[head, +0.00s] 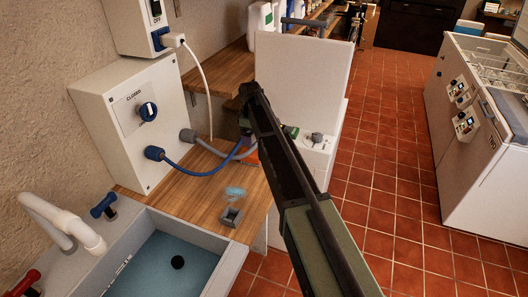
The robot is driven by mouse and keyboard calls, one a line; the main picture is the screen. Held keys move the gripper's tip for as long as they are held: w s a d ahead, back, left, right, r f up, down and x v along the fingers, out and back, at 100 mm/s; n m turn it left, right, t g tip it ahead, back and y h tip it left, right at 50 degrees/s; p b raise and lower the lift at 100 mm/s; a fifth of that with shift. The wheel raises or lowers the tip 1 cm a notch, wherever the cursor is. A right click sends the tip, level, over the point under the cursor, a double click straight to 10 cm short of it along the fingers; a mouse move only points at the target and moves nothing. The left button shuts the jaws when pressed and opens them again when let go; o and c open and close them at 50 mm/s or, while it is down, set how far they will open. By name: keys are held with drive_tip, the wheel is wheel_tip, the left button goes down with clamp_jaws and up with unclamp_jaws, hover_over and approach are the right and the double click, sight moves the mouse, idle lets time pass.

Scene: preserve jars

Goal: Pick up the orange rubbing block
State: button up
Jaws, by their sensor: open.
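A small orange patch (252,157) shows on the wooden counter just left of my arm, beside the blue hose. It may be the orange rubbing block; most of it is hidden behind my arm, so its shape cannot be told. My dark arm crosses the middle of the head view from the lower right up to the counter. A dark part hangs at its far end, over the back of the counter. The fingertips of my gripper cannot be made out behind the arm, nor their distance to the orange patch.
A grey sink (228,268) is at the lower left. A light-blue piece (235,192) and a small grey holder (231,216) are on the counter (203,208). A blue hose (190,171) runs from the white switch box (112,108). Open tiled floor (385,160) lies right.

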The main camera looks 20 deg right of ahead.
sight(251, 152)
drive_tip(key=shift+s+a, duration=0.1)
drive_tip(key=shift+a, duration=0.05)
wheel_tip(251, 152, down, 6)
drive_tip(key=b, duration=0.6)
drive_tip(key=shift+a+f, duration=0.1)
drive_tip(key=shift+f, duration=0.05)
wheel_tip(251, 152, down, 5)
drive_tip(key=b, duration=0.5)
drive_tip(key=shift+r, duration=0.2)
drive_tip(key=c, duration=1.1)
drive_tip(key=shift+r, duration=0.15)
